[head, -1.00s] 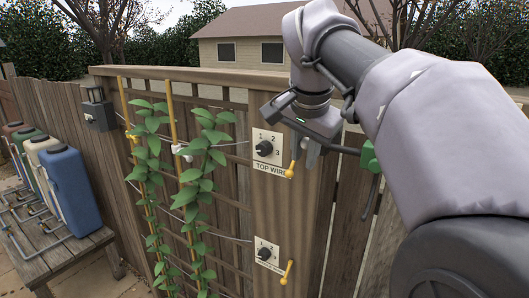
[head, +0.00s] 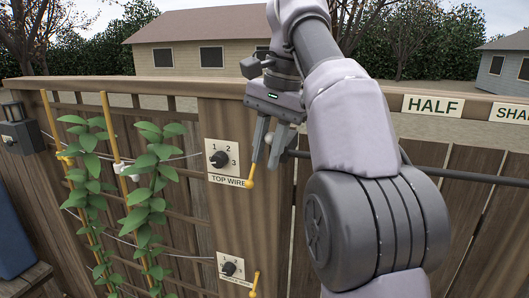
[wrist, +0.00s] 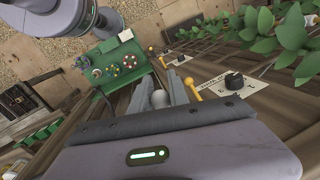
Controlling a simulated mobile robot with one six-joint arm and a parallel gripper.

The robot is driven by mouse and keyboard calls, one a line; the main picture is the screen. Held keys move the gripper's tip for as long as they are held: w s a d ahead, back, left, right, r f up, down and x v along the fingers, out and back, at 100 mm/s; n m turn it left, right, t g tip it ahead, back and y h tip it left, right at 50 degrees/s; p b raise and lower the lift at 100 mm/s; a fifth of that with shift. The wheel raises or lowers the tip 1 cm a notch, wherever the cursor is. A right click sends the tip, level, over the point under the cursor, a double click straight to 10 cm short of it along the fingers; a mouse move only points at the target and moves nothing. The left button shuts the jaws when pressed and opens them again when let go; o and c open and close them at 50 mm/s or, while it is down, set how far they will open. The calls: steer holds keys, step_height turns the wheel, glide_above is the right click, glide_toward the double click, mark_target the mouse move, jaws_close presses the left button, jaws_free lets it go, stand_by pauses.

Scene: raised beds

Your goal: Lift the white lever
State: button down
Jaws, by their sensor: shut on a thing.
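The white lever shows as a pale, greyish-white rounded knob (wrist: 158,98) between the two fingers in the wrist view. My gripper (wrist: 157,90) is shut on it there. In the head view my gripper (head: 268,145) points down in front of the fence, just right of the wooden post. The fingers and the angle hide most of the white lever in the head view, so its tilt cannot be told.
A yellow lever (head: 251,176) sits close left of my fingers, beside the TOP WIRE dial (head: 220,159). Another yellow lever (head: 254,284) is lower on the post. Climbing plants (head: 150,170) stand left. Signs including HALF (head: 432,106) line the rail at right.

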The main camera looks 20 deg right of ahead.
steer(key=shift+f, duration=0.1)
steer(key=c, duration=1.3)
jaws_free()
steer(key=shift+w+d, duration=0.1)
steer(key=shift+o, duration=0.2)
